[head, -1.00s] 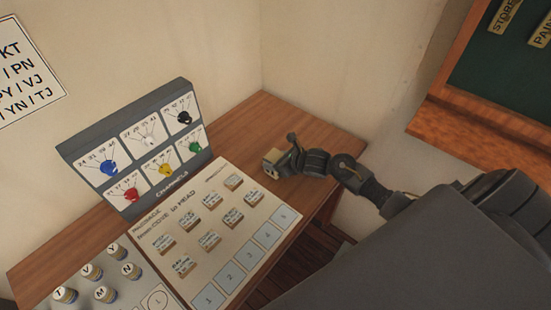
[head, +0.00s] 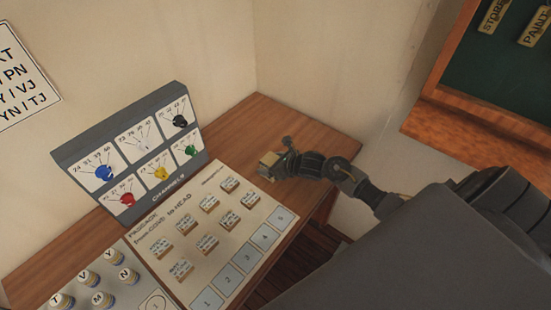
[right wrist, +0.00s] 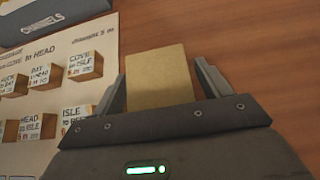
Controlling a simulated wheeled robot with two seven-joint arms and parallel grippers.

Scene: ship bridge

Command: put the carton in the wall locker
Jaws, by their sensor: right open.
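A plain tan block, which looks like the carton (right wrist: 160,78), sits between the two fingers of my right gripper (right wrist: 160,85) in the right wrist view. The fingers stand open on either side of it, with a visible gap on its right side. In the head view the carton (head: 268,159) shows small at the tip of my right gripper (head: 272,163), over the wooden desk. I cannot tell whether it rests on the desk. No wall locker is recognisable. My left gripper is out of view.
A grey channel panel with coloured knobs (head: 130,150) stands at the back of the desk (head: 290,120). A message sheet with several small labelled blocks (head: 225,250) lies left of the gripper. Lettered pegs (head: 95,285) stand front left. A wood-framed green board (head: 480,75) hangs at upper right.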

